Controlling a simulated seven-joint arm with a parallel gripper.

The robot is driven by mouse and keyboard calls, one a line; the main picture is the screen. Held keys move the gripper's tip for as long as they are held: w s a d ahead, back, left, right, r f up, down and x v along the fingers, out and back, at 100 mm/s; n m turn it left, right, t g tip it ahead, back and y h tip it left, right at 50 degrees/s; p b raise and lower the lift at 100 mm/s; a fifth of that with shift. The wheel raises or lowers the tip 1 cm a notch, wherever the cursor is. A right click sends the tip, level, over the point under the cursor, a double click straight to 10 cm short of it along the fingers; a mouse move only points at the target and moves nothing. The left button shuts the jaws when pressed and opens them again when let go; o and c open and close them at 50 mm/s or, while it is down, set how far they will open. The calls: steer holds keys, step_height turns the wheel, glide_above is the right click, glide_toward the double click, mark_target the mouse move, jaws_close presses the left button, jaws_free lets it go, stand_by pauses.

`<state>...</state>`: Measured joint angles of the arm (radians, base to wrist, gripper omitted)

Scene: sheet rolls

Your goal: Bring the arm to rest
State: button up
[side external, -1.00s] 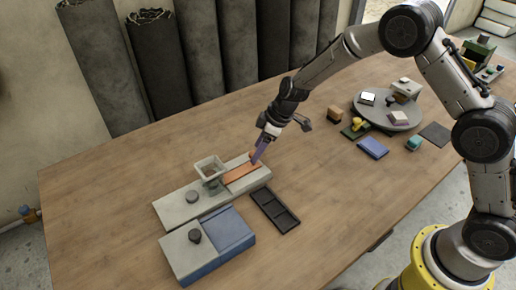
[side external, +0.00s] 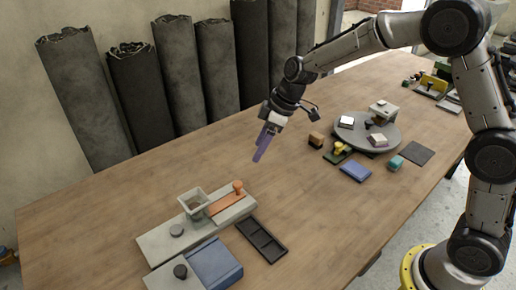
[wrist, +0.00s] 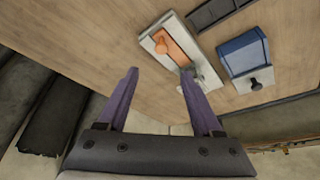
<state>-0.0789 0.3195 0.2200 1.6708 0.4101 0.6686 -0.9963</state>
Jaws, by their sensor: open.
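My gripper (side external: 263,146) hangs above the wooden table (side external: 330,210), behind and to the right of the grey block fixture. Its two purple fingers are spread with nothing between them, as the wrist view also shows (wrist: 157,90). The grey fixture (side external: 160,243) carries a hopper-like cup (side external: 193,203), a dark round knob and an orange slide (side external: 226,203) with an upright peg. In the wrist view the orange slide (wrist: 175,46) lies beyond the fingertips, apart from them.
A blue-topped block (side external: 214,264) and a black divided tray (side external: 262,240) are near the fixture. A round grey turntable (side external: 367,133) with small blocks stands to the right, with a blue pad (side external: 355,171) in front. Dark rolls (side external: 145,85) stand behind the table.

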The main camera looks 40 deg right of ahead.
steer(key=s+d+r+m+t, duration=0.1)
steer(key=s+d+r+t, duration=0.1)
steer(key=s+r, duration=0.5)
steer(key=s+d+r+t, duration=0.1)
steer(key=s+d+r, duration=0.1)
steer(key=s+r, duration=0.6)
steer(key=s+d+f+m+h, duration=0.1)
steer(key=s+m, duration=0.3)
steer(key=s, duration=0.4)
steer(key=s+d+f+m+h, duration=0.2)
steer(key=s+d+f+m, duration=0.1)
steer(key=s, duration=0.6)
steer(key=shift+d+f+m+g, duration=0.2)
steer(key=shift+d+m+g, duration=0.1)
steer(key=shift+d+m, duration=0.3)
steer(key=shift+s, duration=0.1)
